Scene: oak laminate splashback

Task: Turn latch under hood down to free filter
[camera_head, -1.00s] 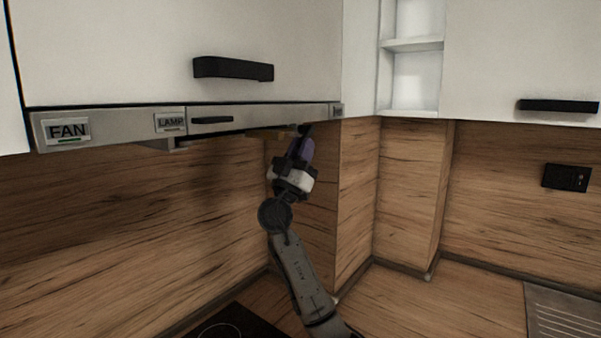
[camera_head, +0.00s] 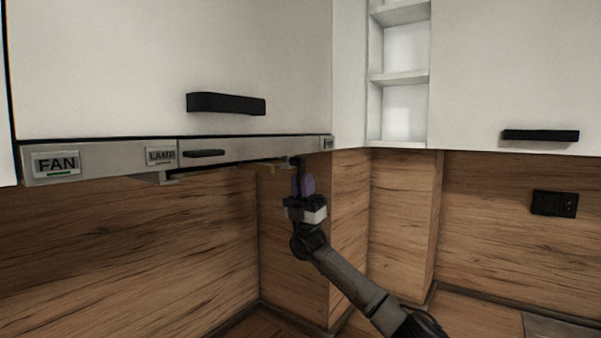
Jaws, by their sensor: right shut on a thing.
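The range hood (camera_head: 110,163) is a long steel strip under the white cabinet, with FAN and LAMP labels and a dark slim handle on its front. Under its right part, a small yellowish piece (camera_head: 268,166), perhaps the latch, shows just left of my fingertips. My right gripper (camera_head: 297,166) points up under the hood's right end, with its purple part below the dark fingertips. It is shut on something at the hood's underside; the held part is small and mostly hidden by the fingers. The filter cannot be made out from here. My left gripper is not in view.
White cabinets with black handles (camera_head: 226,103) hang above, with an open shelf niche (camera_head: 401,80) right of the hood. A wood-grain wall column (camera_head: 349,230) stands close behind my right arm. A black socket (camera_head: 554,203) is on the right wall. The space below the hood's left is clear.

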